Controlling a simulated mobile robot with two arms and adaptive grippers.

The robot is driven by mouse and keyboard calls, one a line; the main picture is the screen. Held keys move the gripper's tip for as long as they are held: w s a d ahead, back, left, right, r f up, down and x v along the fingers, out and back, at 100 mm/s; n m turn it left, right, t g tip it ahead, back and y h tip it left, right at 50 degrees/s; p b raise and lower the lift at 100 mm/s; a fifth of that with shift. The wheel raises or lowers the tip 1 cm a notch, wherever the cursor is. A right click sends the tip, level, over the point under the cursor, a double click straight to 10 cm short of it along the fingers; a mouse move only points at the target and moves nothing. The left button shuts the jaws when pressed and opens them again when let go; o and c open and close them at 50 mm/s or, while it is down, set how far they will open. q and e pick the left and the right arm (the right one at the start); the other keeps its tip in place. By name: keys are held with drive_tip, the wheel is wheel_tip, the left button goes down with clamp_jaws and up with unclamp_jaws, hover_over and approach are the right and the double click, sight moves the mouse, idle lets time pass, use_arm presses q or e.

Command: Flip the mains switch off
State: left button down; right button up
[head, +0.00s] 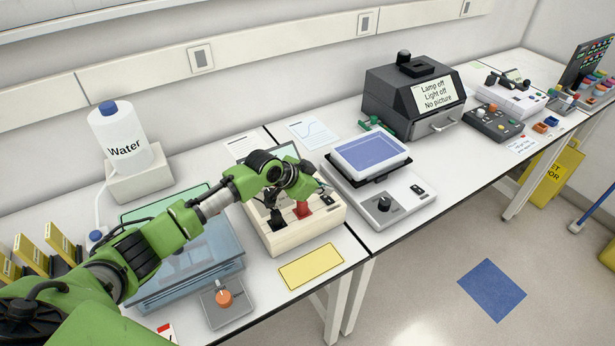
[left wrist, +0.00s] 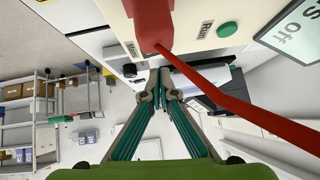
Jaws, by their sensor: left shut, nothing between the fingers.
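A beige instrument (head: 280,237) stands on the bench, with a red block-like part (head: 303,209) on its top. In the left wrist view its beige panel (left wrist: 195,40) carries the red part (left wrist: 153,22) and a green button (left wrist: 228,29) beside the word "Run". A long red strip (left wrist: 245,105) runs from the red part across the picture. My left gripper (head: 318,184) is over the instrument; its fingertips (left wrist: 160,76) are together and empty, near the panel's edge. My right gripper is not seen.
A white device with a blue-topped tray (head: 370,152) and black knob stands close on the right. A translucent blue box (head: 190,265) and an orange-knobbed plate (head: 226,305) are on the left. A yellow card (head: 311,266) lies in front. A black lamp box (head: 412,95) stands farther back.

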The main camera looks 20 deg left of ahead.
use_arm(q)
drive_tip(key=shift+w+a+r, duration=0.15)
drive_tip(key=shift+w+r, duration=0.05)
drive_tip(key=shift+r, duration=0.9)
drive_tip(key=b+v, duration=0.2)
drive_tip(key=v, duration=0.2)
drive_tip(key=a+b+v, duration=0.1)
drive_tip(key=b+v, duration=0.1)
drive_tip(key=v, duration=0.2)
drive_tip(key=shift+a, duration=0.35)
drive_tip(key=shift+s+a+r, duration=0.3)
drive_tip(key=shift+s+r, duration=0.05)
drive_tip(key=shift+r, duration=0.15)
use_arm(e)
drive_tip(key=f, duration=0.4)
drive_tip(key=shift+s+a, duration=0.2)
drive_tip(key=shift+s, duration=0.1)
use_arm(q)
drive_tip(key=shift+w+d, duration=0.1)
